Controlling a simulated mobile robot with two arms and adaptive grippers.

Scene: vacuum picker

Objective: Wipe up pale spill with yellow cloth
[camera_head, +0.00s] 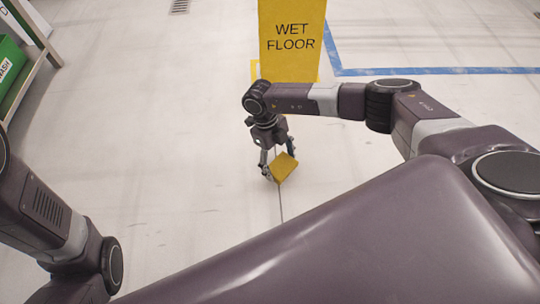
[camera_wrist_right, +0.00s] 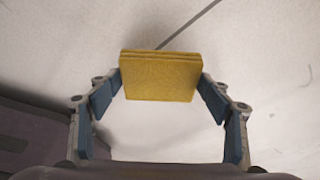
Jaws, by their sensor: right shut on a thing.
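The yellow cloth (camera_head: 284,167) is a folded square pad, held tilted between the fingers of my right gripper (camera_head: 279,168). In the right wrist view the cloth (camera_wrist_right: 160,78) shows stacked layers along its upper edge. The fingertips of my right gripper (camera_wrist_right: 160,80) press on its left and right sides. I cannot tell whether the cloth touches the floor. No pale spill can be made out clearly on the light floor. Part of my left arm shows at the left of the head view, but its gripper is out of view.
A yellow wet floor sign (camera_head: 291,45) stands beyond my right gripper. A blue line (camera_head: 430,71) runs on the floor at the right. A shelf with a green box (camera_head: 10,65) stands at the far left. The pale floor (camera_head: 170,120) left of the gripper is clear.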

